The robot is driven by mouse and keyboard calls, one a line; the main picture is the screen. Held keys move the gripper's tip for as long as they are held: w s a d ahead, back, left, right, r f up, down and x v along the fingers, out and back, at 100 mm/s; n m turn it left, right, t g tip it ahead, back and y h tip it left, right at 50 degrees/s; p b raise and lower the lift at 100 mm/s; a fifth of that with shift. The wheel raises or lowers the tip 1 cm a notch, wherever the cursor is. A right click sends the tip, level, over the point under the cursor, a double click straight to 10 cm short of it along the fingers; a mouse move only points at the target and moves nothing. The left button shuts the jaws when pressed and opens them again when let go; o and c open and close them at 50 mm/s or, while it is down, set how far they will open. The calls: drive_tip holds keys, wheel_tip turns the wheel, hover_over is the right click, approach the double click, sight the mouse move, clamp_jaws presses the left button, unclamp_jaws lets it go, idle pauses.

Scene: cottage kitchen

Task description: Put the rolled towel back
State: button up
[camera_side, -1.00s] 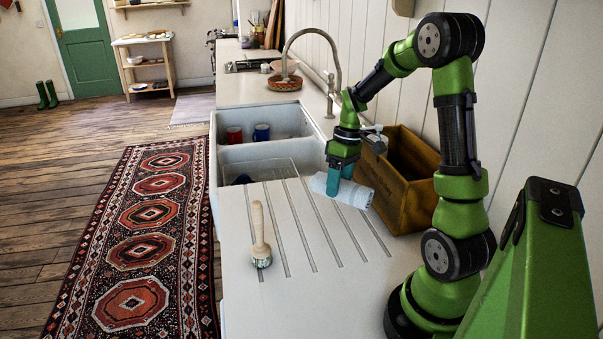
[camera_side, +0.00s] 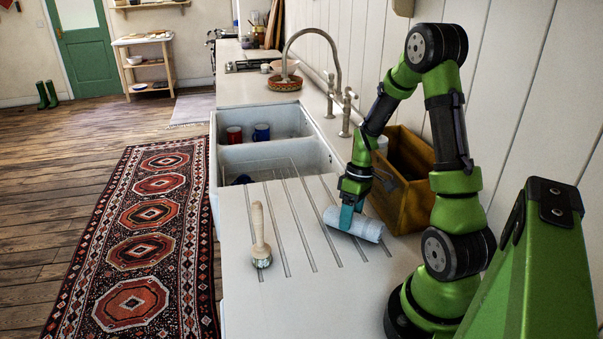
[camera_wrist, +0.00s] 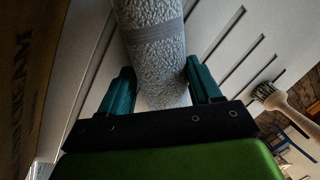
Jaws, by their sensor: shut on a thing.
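The rolled towel (camera_side: 366,229) is a pale grey-white roll lying across the grooved white drainboard in the side view. My gripper (camera_side: 347,218) has its teal fingers shut around the towel near its left end. In the wrist view the textured towel (camera_wrist: 155,50), with a smoother band around it, sits between the two fingers of my gripper (camera_wrist: 160,85). I cannot tell whether the towel touches the board or hangs just above it. A wooden crate (camera_side: 408,207) stands behind the towel, against the wall. Its inside is partly hidden by my arm.
The sink (camera_side: 235,155) beyond holds a red mug (camera_side: 234,134) and a blue mug (camera_side: 262,131). A tall tap (camera_side: 337,70) rises near the crate. Board between brush and towel is clear.

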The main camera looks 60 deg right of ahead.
drive_tip(key=o, duration=1.2)
drive_tip(key=shift+f, duration=0.15)
drive_tip(key=shift+c, duration=0.2)
drive_tip(key=v, duration=1.1)
drive_tip(key=w+a+r+m+t+h, duration=0.1)
drive_tip(key=w+a+r+t+h, duration=0.15)
drive_tip(key=a+r, duration=0.75)
drive_tip(key=s+a+r+m+t+y, duration=0.1)
drive_tip(key=s+a+t, duration=0.1)
drive_tip(key=a, duration=0.5)
drive_tip(key=s+a+r+m+t, duration=0.1)
drive_tip(key=s+a+m+t, duration=0.1)
drive_tip(key=a, duration=0.6)
drive_tip(key=shift+s+t+y, duration=0.15)
drive_tip(key=shift+t+y, duration=0.2)
drive_tip(key=shift+r, duration=0.15)
